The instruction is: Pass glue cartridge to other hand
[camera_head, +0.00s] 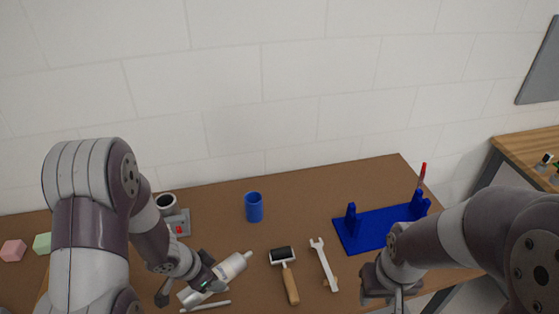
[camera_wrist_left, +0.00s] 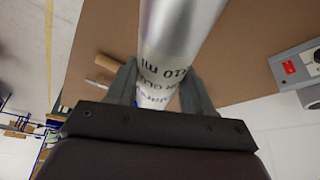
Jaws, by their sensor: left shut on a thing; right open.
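The glue cartridge (camera_head: 232,267) is a white and silver tube with a pale nozzle, pointing up and right in the head view. My left gripper (camera_head: 208,281) is shut around its body. In the left wrist view the cartridge (camera_wrist_left: 168,62) runs between the two fingers of my left gripper (camera_wrist_left: 163,92), with printed lettering facing the camera. Part of the cartridge is hidden by the fingers. My right gripper (camera_head: 390,291) is open and empty, to the right of the wrench near the table's front edge, well apart from the cartridge. The frame's bottom edge partly cuts it off.
Between the grippers lie a roller (camera_head: 289,283) with wooden handle and a wrench (camera_head: 324,264). Behind are a blue cup (camera_head: 254,208), a dark-filled mug (camera_head: 166,203), a grey device (camera_head: 182,218) and a blue fixture (camera_head: 372,229). A thin white stick (camera_head: 206,306) lies near the cartridge.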

